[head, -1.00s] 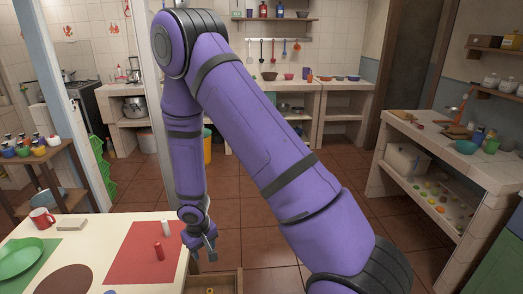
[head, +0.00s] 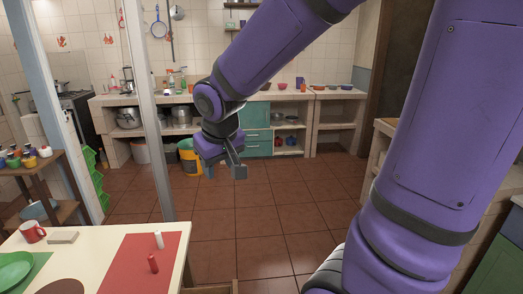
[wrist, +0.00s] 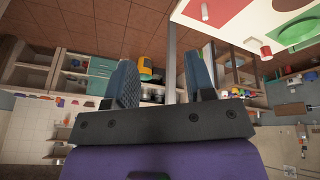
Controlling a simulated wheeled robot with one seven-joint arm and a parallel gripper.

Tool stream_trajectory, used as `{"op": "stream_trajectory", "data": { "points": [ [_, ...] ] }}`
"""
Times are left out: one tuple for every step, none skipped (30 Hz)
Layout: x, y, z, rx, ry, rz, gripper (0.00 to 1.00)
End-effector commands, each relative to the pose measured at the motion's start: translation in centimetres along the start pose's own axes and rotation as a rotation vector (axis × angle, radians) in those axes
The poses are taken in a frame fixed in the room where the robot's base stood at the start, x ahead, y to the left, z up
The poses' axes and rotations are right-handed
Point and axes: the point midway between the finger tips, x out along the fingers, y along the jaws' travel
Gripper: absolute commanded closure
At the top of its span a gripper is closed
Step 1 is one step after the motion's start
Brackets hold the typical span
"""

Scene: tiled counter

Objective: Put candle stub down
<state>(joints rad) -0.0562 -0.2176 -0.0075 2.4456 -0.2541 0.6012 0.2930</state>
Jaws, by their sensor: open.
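A short white candle stub (head: 159,240) stands upright on the red mat (head: 130,270) on the cream table, and it also shows in the wrist view (wrist: 204,12).
A red mug (head: 33,232), a small beige block (head: 62,237) and a green plate (head: 14,268) are on the table. A white post (head: 148,110) stands behind the table. An open drawer edge shows beside the table. The central floor is clear.

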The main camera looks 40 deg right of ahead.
Motion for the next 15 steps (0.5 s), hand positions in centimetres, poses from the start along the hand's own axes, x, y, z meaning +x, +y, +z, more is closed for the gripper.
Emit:
{"op": "stream_trajectory", "data": {
  "points": [
    [-1.7,0.3,0.7,0.005,0.019,-0.007,0.51],
    [-2.6,0.5,1.2,0.006,0.025,-0.012,0.51],
    [-3.7,0.7,1.9,0.007,0.033,-0.019,0.51],
    [-4.5,0.8,2.5,0.008,0.037,-0.024,0.51],
    [-5.2,0.9,3.0,0.007,0.044,-0.03,0.51],
    [-6.2,1.0,3.8,0.008,0.052,-0.038,0.51],
    [-7.0,1.1,4.3,0.006,0.058,-0.044,0.51],
    [-7.7,1.2,4.9,0.007,0.065,-0.051,0.51],
    [-8.6,1.2,5.8,0.004,0.073,-0.06,0.51],
    [-9.2,1.3,6.4,0.003,0.08,-0.068,0.51],
    [-9.8,1.3,7.0,-0.001,0.085,-0.074,0.51],
    [-10.5,1.3,7.8,-0.003,0.093,-0.084,0.51],
    [-11.0,1.3,8.3,-0.006,0.098,-0.09,0.51],
    [-11.4,1.3,8.8,-0.008,0.104,-0.097,0.51],
    [-11.9,1.2,9.4,-0.012,0.109,-0.105,0.51]
  ]
}}
